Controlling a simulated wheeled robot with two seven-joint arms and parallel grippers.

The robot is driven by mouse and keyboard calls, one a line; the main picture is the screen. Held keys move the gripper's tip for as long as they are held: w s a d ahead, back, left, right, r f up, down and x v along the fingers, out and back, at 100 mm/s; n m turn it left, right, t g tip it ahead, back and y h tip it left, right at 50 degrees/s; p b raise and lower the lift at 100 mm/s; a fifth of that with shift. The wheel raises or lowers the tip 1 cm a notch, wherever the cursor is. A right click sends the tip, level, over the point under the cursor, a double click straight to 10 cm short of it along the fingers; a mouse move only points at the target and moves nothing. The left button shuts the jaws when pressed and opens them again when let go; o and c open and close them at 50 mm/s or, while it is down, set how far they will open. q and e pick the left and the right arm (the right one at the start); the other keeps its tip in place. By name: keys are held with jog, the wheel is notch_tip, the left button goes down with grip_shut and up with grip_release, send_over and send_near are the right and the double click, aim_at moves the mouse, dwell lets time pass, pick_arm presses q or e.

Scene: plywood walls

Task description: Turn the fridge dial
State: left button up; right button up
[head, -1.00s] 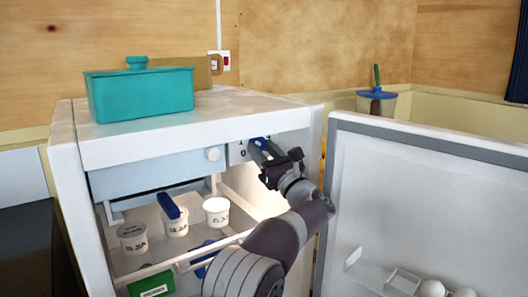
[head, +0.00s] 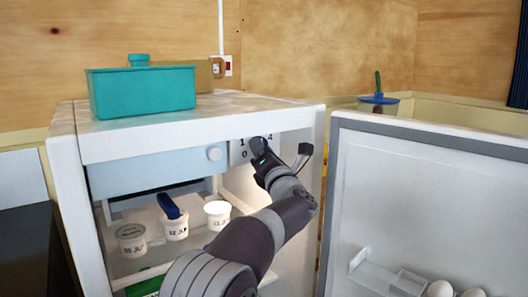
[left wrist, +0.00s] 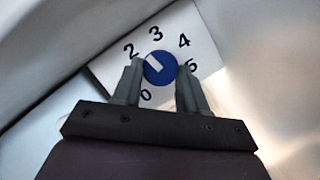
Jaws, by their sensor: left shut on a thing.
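The fridge dial (left wrist: 161,74) is a round blue knob with a white pointer mark, on a white plate (left wrist: 205,42) numbered around it in the left wrist view. The mark points up and left, roughly toward the 2. My left gripper (left wrist: 158,88) is shut on the dial, one finger on either side. In the head view, the left gripper (head: 262,154) reaches into the open fridge at the number plate (head: 240,151), hiding most of the dial. My right gripper is not in view.
The open fridge door (head: 430,190) stands to the right of my arm. A light blue drawer (head: 150,172) is left of the dial. White cups (head: 217,214) stand on the shelf below. A teal box (head: 142,92) sits on top of the fridge.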

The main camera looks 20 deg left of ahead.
pick_arm(q)
jog(key=shift+s+a+r+m+g+h+p, duration=0.15)
jog(key=shift+m+h+p, duration=0.35)
jog(key=shift+m+p, duration=0.85)
jog(key=shift+w+d+r+m+g+h+p, duration=0.15)
jog(key=shift+m+h+p, duration=0.35)
jog(key=shift+m+p, duration=0.75)
jog(key=shift+s+a+r+m+g+h+p, duration=0.15)
jog(key=shift+m+h+p, duration=0.35)
jog(key=shift+m+p, duration=0.85)
jog(key=shift+f, duration=0.1)
jog(key=o, duration=1.1)
jog(key=shift+c, duration=0.2)
